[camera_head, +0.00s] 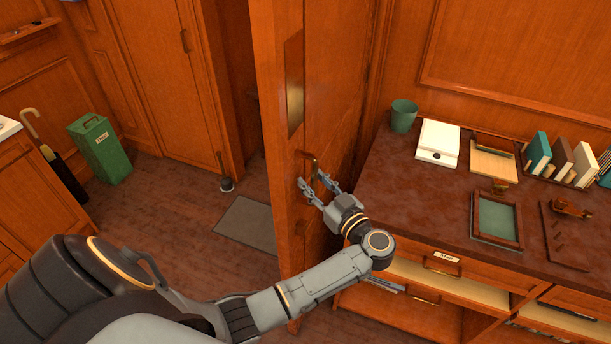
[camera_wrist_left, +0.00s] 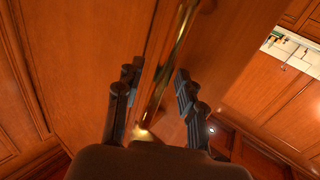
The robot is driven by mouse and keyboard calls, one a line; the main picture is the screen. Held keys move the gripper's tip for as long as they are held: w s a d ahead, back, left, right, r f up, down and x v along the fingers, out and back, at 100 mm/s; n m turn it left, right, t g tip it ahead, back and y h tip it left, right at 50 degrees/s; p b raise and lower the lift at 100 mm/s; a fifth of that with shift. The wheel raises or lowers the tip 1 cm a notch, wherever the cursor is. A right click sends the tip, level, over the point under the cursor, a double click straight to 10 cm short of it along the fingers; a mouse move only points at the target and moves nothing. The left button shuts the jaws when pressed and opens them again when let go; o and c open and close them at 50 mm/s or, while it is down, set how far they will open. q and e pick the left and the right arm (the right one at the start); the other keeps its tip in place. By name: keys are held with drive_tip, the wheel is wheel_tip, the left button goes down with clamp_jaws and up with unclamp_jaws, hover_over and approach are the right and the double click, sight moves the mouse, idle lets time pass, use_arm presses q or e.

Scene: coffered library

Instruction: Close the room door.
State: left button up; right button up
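The room door (camera_head: 335,90) is a tall wooden panel standing ajar in the middle of the head view, with a brass plate (camera_head: 294,85) on it. Its upright brass handle (camera_head: 311,163) sits below the plate. My left gripper (camera_head: 318,186) is at the handle, with its fingers spread. In the left wrist view, the handle (camera_wrist_left: 168,70) runs between the two separated fingers of the left gripper (camera_wrist_left: 157,82). I cannot tell whether either finger touches it. My right gripper is not in view.
A desk (camera_head: 400,190) with a green cup (camera_head: 403,115), trays and books stands close on the right, its drawers partly open. A grey mat (camera_head: 247,223) lies on the floor left of the door. A green bin (camera_head: 101,150) and an umbrella (camera_head: 62,172) stand farther left.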

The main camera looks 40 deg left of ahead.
use_arm(q)
drive_tip(key=shift+w+a, duration=0.1)
drive_tip(key=shift+a, duration=0.2)
drive_tip(key=shift+d+r, duration=0.1)
clamp_jaws()
